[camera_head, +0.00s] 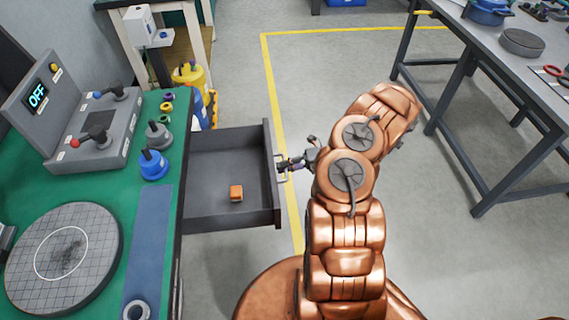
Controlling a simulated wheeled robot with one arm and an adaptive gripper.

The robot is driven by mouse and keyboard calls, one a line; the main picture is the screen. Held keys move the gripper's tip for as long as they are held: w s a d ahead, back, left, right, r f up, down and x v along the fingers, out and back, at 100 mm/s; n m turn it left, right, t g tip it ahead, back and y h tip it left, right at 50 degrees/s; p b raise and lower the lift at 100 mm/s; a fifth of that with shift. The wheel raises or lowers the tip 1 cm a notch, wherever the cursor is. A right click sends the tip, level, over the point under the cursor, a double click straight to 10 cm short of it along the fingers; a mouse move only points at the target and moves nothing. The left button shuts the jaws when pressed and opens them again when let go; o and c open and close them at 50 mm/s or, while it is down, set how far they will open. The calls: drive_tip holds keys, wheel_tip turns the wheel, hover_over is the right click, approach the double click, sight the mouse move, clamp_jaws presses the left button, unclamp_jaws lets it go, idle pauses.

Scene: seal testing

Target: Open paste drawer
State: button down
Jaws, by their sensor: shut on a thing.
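The grey drawer (212,202) stands pulled out from the right side of the green-topped bench (171,113). The drawer front (271,190) faces right and carries a light metal handle (283,177). My gripper (285,165) is at this handle and shut on it. The fingertips are small in the picture and the exact grip is hard to see. My copper arm reaches in from the right of the drawer.
Yellow and blue containers (190,78) stand behind the drawer. A grey table (500,60) is at right. Floor between is clear.

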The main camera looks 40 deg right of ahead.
drive_tip(key=shift+s, duration=0.1)
drive_tip(key=c, duration=1.2)
unclamp_jaws()
drive_tip(key=shift+d, duration=0.1)
drive_tip(key=v, duration=1.2)
